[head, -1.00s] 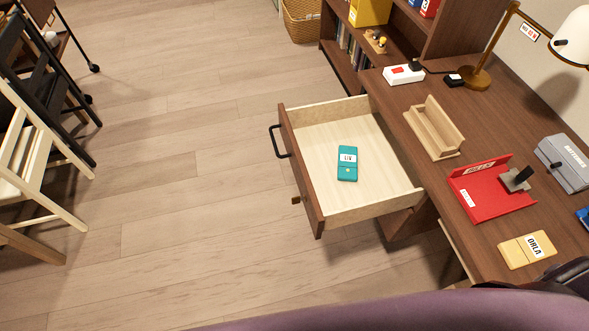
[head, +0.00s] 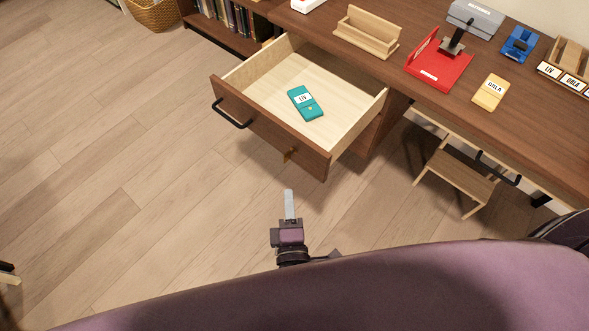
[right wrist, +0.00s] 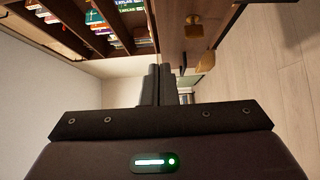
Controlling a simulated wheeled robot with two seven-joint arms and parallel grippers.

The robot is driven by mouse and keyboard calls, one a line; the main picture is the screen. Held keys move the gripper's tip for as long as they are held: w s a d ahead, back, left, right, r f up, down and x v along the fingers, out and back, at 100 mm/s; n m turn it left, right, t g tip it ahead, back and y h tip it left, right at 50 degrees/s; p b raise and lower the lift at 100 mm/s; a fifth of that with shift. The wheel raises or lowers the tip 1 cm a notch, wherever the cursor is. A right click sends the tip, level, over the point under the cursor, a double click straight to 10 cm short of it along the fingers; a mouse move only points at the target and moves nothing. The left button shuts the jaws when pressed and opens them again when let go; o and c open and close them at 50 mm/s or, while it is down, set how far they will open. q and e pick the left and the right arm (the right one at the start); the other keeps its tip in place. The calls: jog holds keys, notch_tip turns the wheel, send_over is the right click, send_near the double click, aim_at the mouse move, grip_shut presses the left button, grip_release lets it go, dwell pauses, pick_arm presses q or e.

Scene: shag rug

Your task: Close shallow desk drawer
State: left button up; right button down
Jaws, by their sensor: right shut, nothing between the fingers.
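The shallow desk drawer (head: 270,125) stands pulled out from the desk (head: 390,72). Its brown front has a black bar handle (head: 232,115) and a small brass-coloured fitting (head: 290,153). A teal case labelled LIV (head: 305,103) lies inside on the pale drawer floor. My right gripper (head: 289,192) is shut and empty, in front of and below the drawer front in the picture, apart from it. In the right wrist view its closed fingers (right wrist: 157,85) show with a brown panel (right wrist: 180,50) beyond them. My left gripper is not in view.
On the desk are a wooden holder (head: 367,38), a red tray (head: 440,66), a yellow case (head: 490,92), a grey box (head: 475,18) and a blue object (head: 520,45). A basket (head: 153,14) stands at top left.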

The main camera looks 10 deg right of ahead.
send_near(297, 139)
jog(key=w+a, duration=0.2)
jog(key=w, duration=0.1)
jog(key=shift+w+d, duration=1.05)
jog(key=shift+w, duration=0.05)
jog(key=shift+w+d, duration=0.25)
jog(key=shift+d, duration=0.1)
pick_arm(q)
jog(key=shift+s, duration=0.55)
pick_arm(e)
jog(key=shift+d, duration=0.1)
